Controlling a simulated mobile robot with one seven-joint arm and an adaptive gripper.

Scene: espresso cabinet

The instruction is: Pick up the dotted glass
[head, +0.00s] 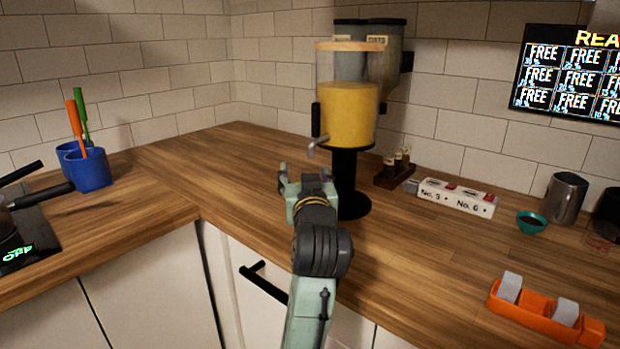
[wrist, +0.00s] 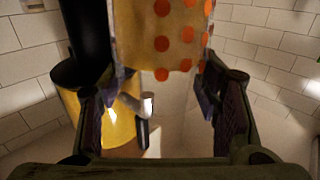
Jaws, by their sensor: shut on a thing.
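The dotted glass (wrist: 172,38), pale yellow with orange dots, is at the top middle of the wrist view. It sits between the two fingers of my gripper (wrist: 160,88), which is shut on it. Its upper part in that view runs out of the frame. In the head view my gripper (head: 303,180) is over the wooden counter, left of the juice dispenser's black foot; I cannot make out the glass there.
A yellow drink dispenser (head: 348,112) with a tap stands close to my gripper; it also shows in the wrist view (wrist: 112,125). A bottle rack (head: 395,172), a white numbered block (head: 455,197) and an orange holder (head: 540,312) are to the right. Blue cups (head: 92,170) stand left. Counter behind is free.

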